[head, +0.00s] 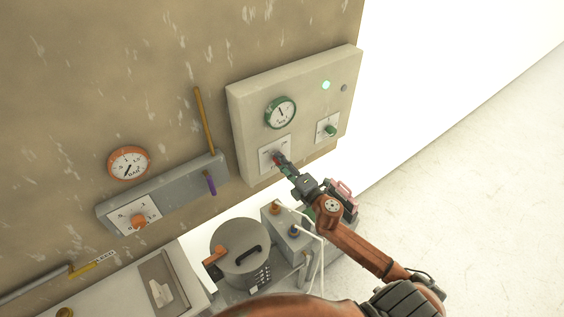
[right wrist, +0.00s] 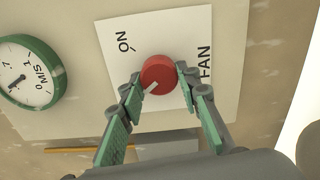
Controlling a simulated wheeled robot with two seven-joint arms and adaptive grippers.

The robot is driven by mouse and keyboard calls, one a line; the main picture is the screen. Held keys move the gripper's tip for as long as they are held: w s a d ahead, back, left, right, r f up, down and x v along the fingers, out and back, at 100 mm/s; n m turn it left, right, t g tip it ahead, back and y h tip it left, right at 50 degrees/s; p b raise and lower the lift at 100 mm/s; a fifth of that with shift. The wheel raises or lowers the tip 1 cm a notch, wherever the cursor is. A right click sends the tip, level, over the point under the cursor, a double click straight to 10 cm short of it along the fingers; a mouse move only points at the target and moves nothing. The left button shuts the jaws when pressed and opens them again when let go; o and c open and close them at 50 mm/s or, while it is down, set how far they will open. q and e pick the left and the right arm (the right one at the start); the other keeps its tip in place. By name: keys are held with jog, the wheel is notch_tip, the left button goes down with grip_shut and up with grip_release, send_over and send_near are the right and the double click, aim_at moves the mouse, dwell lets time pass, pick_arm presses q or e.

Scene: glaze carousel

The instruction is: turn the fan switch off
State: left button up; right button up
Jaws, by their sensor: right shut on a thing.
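The fan switch (right wrist: 158,72) is a red round knob with a white pointer, on a white plate (right wrist: 175,28) marked ON and FAN. In the right wrist view the pointer aims to the lower left, away from the ON mark. My right gripper (right wrist: 157,77) has a finger on each side of the knob and is shut on it. In the head view my right gripper (head: 277,156) reaches the lower left of the beige panel (head: 250,96), and its fingers mostly cover the knob. My left gripper is not in view.
A grey lidded pot (head: 232,236) stands below. To the left are a grey ledge (head: 180,185), an orange knob (head: 138,221) and an orange-rimmed gauge (head: 129,163).

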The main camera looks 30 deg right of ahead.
jog(key=shift+d+r+n, duration=0.1)
jog(key=shift+r+n, duration=0.05)
jog(key=shift+n, duration=0.75)
jog(key=o, duration=1.1)
jog(key=shift+o, duration=0.3)
jog(key=s, duration=1.2)
jog(key=shift+d, duration=0.4)
